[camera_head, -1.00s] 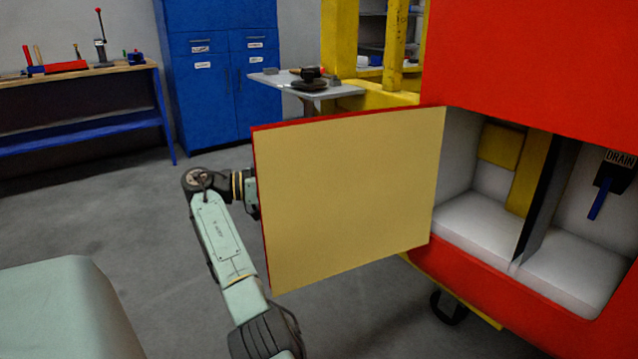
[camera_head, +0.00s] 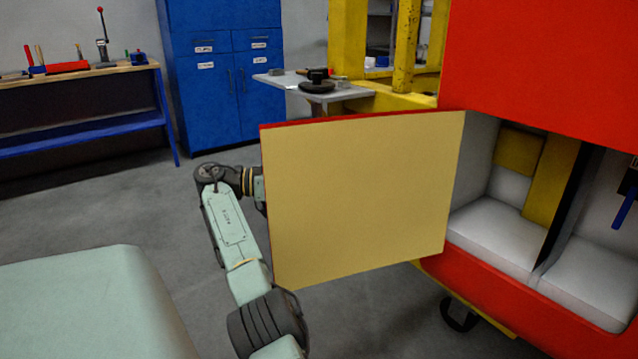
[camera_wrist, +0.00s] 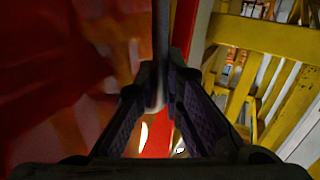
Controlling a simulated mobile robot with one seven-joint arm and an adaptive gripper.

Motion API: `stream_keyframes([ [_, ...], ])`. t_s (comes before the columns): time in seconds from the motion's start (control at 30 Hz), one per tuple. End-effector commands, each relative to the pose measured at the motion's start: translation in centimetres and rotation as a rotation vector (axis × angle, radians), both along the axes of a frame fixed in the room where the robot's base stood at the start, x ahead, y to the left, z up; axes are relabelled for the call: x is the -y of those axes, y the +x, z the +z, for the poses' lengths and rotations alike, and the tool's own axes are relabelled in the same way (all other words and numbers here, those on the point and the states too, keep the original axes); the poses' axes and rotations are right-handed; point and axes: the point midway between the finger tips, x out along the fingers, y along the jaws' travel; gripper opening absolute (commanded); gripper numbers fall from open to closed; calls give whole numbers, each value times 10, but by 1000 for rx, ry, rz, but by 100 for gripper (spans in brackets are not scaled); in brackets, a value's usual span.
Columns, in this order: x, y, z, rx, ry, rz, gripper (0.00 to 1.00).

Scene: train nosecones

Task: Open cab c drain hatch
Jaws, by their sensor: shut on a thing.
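The hatch door (camera_head: 360,200) stands swung out from the red cab body (camera_head: 545,65), its cream inner face toward the head camera and its edge red. The opening beside it shows a pale compartment (camera_head: 495,235). My arm reaches behind the door's free edge, so the door hides my gripper in the head view. In the wrist view my gripper (camera_wrist: 161,88) is closed around a thin grey upright bar (camera_wrist: 160,30), seemingly the door's handle. The glossy red door face (camera_wrist: 50,70) fills the left of that view.
A blue lever (camera_head: 625,208) hangs at the compartment's right. A yellow frame (camera_head: 404,45) and a small grey table (camera_head: 310,88) stand behind the door. A blue cabinet (camera_head: 225,85) and workbench (camera_head: 80,135) are at the back left. Grey floor between is clear.

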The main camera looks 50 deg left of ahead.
Motion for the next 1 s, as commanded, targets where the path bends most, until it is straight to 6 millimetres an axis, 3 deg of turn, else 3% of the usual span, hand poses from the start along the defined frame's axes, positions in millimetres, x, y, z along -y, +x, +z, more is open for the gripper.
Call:
stream_keyframes([
  [0.17, 2, 3, -2, -4, -2, -6, 0],
  [0.2, 2, 3, -2, -4, -2, -6, 11],
  [0.5, 1, 1, -1, -2, -1, -2, 30],
  [0.83, 0, 1, 4, 0, 0, -1, 30],
  [1.0, 1, 1, 29, 2, 2, -2, 30],
])
